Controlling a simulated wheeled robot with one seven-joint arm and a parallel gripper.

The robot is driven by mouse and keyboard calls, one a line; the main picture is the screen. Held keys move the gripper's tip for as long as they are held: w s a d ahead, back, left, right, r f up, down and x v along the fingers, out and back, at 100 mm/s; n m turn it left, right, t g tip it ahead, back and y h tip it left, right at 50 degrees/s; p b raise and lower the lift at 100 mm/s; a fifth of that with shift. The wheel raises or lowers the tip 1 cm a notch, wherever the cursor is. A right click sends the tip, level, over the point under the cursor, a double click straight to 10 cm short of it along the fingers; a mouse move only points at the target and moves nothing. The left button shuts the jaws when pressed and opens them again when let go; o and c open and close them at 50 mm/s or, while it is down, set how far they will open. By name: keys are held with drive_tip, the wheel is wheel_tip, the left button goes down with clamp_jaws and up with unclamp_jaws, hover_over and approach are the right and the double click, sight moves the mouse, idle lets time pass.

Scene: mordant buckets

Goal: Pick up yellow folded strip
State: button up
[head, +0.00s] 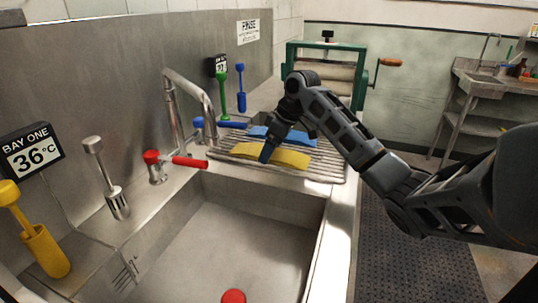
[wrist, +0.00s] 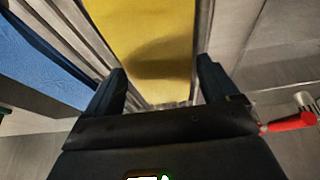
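The yellow folded strip (head: 285,157) lies on the ribbed metal draining rack (head: 322,172) behind the sink. In the wrist view the yellow strip (wrist: 152,42) runs from the top edge down between the two fingers, with a shadow on it. My gripper (head: 266,152) is over the left part of the strip in the head view. In the wrist view my gripper (wrist: 162,82) is open, with one dark finger on each side of the strip and gaps between. I cannot tell how far above the rack the fingertips are.
A blue folded strip (head: 283,136) lies on the rack behind the yellow one. A tap (head: 192,95) and a red-handled valve (head: 180,160) stand left of the rack. The sink basin (head: 220,235) is in front. A green-framed mangle (head: 330,68) stands behind.

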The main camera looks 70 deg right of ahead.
drive_tip(key=c, duration=0.8)
drive_tip(key=shift+c, duration=0.2)
drive_tip(key=shift+r, duration=0.2)
